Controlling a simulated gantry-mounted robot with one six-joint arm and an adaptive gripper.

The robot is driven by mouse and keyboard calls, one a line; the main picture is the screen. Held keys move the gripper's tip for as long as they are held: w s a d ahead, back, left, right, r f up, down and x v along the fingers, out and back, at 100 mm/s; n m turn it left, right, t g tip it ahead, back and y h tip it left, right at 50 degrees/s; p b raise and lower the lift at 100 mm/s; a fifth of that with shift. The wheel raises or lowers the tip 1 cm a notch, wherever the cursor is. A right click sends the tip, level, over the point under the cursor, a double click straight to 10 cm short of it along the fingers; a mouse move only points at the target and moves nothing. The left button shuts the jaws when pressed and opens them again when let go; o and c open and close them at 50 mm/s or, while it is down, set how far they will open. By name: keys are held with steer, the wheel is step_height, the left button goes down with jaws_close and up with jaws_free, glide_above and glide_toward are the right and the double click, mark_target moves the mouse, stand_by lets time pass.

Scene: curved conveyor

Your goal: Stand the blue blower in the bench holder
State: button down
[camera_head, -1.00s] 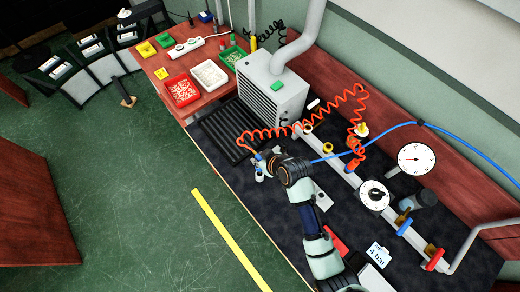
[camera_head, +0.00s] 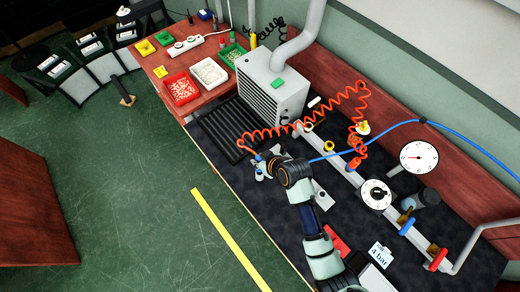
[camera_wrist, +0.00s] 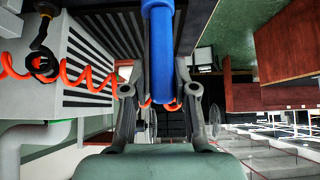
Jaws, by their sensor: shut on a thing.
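The blue blower (camera_wrist: 162,55) shows in the wrist view as a smooth blue tube between the two fingers of my gripper (camera_wrist: 160,90). My gripper is shut on it and holds it over the bench. In the head view my gripper (camera_head: 264,166) is near the front edge of the dark bench mat, just right of the black ribbed grille, and largely covers the blower. An orange coiled hose (camera_head: 270,131) runs to the gripper area. I cannot clearly make out the bench holder; a pale plate with a dark spot (camera_head: 321,198) lies on the mat right of my wrist.
A grey vented box (camera_head: 262,88) stands behind the ribbed grille (camera_head: 228,131). A pipe manifold with valves and a black-knobbed dial (camera_head: 375,195) runs along the right, beside a round gauge (camera_head: 418,157). Red, white and green trays stand at the far left. Dark mat surrounds the arm.

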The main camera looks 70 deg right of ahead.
steer(key=shift+f+b, duration=1.25)
steer(key=shift+f, duration=0.9)
steer(key=c, duration=0.8)
jaws_free()
steer(key=shift+c, duration=0.2)
steer(key=v, duration=1.2)
